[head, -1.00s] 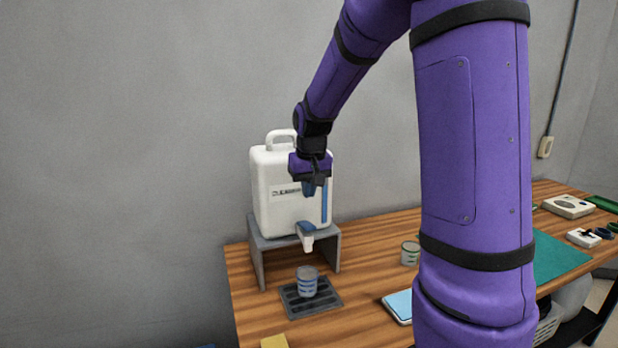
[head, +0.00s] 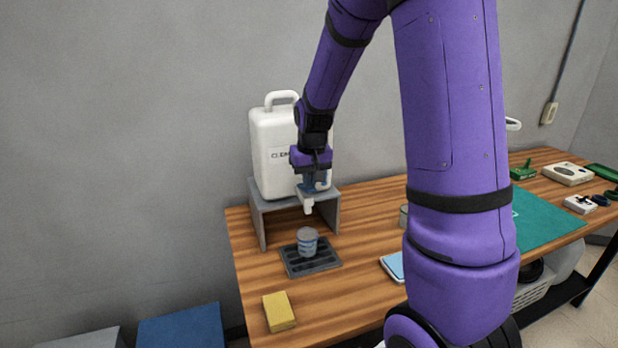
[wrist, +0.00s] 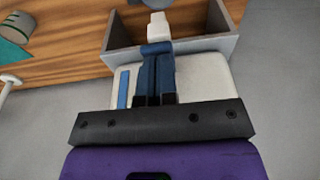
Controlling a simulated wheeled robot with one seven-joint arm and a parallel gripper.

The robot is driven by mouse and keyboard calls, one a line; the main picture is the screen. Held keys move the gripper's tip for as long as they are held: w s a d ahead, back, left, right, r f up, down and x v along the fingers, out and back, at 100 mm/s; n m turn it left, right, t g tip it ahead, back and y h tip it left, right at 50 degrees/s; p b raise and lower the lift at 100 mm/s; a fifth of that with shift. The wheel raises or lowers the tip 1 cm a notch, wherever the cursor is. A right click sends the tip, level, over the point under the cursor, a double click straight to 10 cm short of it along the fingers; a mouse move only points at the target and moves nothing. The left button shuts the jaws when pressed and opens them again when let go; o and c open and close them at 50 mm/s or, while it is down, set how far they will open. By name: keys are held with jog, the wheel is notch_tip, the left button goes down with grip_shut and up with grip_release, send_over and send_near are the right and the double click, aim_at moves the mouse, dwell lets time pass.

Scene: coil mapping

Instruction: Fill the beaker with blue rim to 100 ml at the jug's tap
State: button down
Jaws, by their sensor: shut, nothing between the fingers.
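The white jug (head: 272,150) stands on a grey stand (head: 259,212), its tap (head: 308,204) at the front. The beaker with blue rim (head: 307,243) stands upright on a dark drip tray (head: 322,264) below the tap; its fill level is too small to read. My gripper (head: 311,187) is shut and empty, pointing down just above the tap, over the tap's blue lever. In the wrist view the blue fingers (wrist: 155,75) lie together, their tips at the lever behind the white spout (wrist: 158,26). Whether they touch it I cannot tell. No water stream is visible.
A yellow sponge (head: 279,311) lies at the front left table edge. A light blue notebook (head: 393,265) and a second beaker (head: 403,215), partly hidden by my arm, are to the right. A green mat (head: 540,218) and small devices lie farther right. Bare table surrounds the tray.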

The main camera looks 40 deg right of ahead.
jog(key=f, duration=0.1)
jog(key=s, duration=0.1)
jog(key=f, duration=0.1)
jog(key=shift+s+a+f, duration=0.2)
jog(key=shift+a+f, duration=0.05)
jog(key=shift+f, duration=0.1)
dwell(7.3)
